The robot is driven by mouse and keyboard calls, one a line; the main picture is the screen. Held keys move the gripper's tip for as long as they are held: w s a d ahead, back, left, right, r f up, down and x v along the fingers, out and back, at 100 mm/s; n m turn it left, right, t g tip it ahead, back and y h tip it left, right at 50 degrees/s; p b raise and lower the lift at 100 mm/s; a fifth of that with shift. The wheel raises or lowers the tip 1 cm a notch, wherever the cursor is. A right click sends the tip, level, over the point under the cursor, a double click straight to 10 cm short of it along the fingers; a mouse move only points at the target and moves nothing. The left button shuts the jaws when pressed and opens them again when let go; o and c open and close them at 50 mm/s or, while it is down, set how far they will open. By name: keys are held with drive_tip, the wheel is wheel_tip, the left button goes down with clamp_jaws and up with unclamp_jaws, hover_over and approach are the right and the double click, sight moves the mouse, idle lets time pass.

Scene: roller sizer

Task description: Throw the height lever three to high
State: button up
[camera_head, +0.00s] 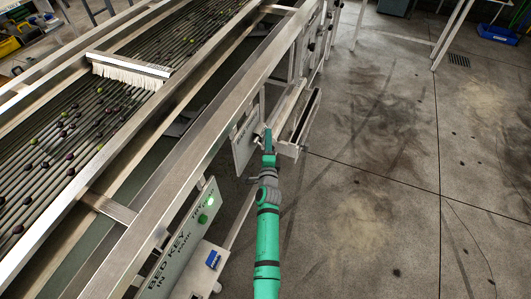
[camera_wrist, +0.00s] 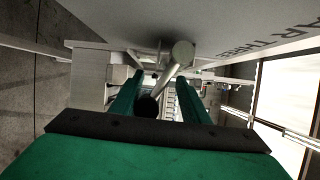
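A grey lever rod (camera_wrist: 176,62) with a dark round end (camera_wrist: 148,106) stands out from a grey plate (camera_wrist: 240,28) in the wrist view. The plate carries lettering, partly cut off, that reads "AR THREE". My gripper (camera_wrist: 164,88) is open, its two green fingers on either side of the rod, with gaps visible. The dark end lies nearer the left finger. In the head view my gripper (camera_head: 267,145) is at the machine's side, by the small grey plate (camera_head: 245,138). The lever is mostly hidden there by my gripper.
The roller sizer's long metal rail (camera_head: 190,150) runs along the left of my arm. A panel with a lit green button (camera_head: 209,201) and a blue part (camera_head: 213,259) is nearer me. A metal channel (camera_head: 306,117) lies just right of my gripper.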

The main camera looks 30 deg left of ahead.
drive_tip(key=shift+s+d+r, duration=0.2)
drive_tip(key=shift+s+r, duration=0.6)
drive_tip(key=shift+r, duration=0.2)
drive_tip(key=shift+s+d+r, duration=0.2)
drive_tip(key=shift+s+r, duration=0.55)
drive_tip(key=shift+r, duration=0.25)
drive_tip(key=shift+s+d+r, duration=0.2)
drive_tip(key=shift+s+r, duration=0.25)
drive_tip(key=shift+r, duration=0.1)
drive_tip(key=shift+s+d+r, duration=0.2)
drive_tip(key=shift+s+r, duration=0.2)
drive_tip(key=shift+r, duration=0.15)
drive_tip(key=s+d+r, duration=0.3)
drive_tip(key=s+r, duration=0.1)
drive_tip(key=s, duration=0.4)
drive_tip(key=shift+d, duration=0.3)
drive_tip(key=shift+s+f, duration=0.15)
